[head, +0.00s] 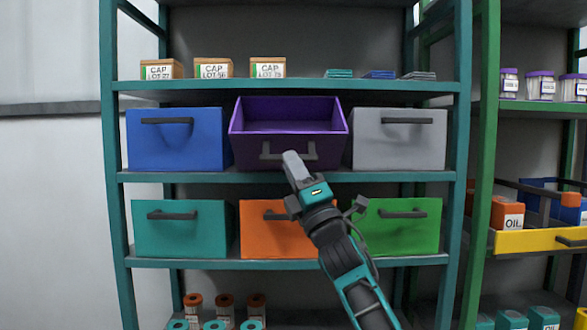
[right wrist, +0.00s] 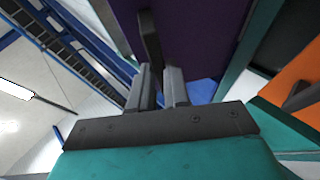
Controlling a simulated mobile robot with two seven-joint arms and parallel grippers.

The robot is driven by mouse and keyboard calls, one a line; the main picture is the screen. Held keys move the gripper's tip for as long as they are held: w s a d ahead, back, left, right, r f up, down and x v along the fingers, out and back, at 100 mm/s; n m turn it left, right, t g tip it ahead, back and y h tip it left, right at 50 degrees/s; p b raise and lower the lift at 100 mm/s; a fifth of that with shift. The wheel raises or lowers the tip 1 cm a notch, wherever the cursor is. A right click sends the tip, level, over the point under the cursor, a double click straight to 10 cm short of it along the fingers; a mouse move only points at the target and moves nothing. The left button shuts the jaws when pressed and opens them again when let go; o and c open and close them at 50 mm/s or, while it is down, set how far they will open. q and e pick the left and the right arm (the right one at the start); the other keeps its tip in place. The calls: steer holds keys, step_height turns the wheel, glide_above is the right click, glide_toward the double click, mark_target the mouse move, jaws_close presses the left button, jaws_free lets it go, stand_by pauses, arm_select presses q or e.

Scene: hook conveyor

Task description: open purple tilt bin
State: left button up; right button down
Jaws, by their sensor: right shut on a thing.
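The purple tilt bin (head: 290,114) is in the middle of the upper bin row in the head view. It is tilted forward, with its open top and inside showing. My right gripper (head: 290,156) is at its dark front handle (head: 268,150), shut on it. In the right wrist view the two fingers (right wrist: 158,90) are close around the handle (right wrist: 149,36), with the purple bin front (right wrist: 195,35) behind. The fingertips are partly hidden in the head view by the gripper's own body. My left gripper is not in view.
A blue bin (head: 178,140) and a grey bin (head: 399,140) flank the purple one, both upright. Below are teal (head: 180,232), orange (head: 262,238) and green (head: 402,232) bins. My right arm passes in front of the orange and green ones. A green rack post (head: 484,150) stands to the right.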

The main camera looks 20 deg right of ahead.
steer(key=shift+w+d+f, duration=0.1)
steer(key=shift+w+f, duration=0.05)
steer(key=shift+f, duration=0.1)
steer(key=c, duration=1.3)
jaws_free()
steer(key=shift+o, duration=0.9)
steer(key=shift+r, duration=0.1)
steer(key=v, duration=1.3)
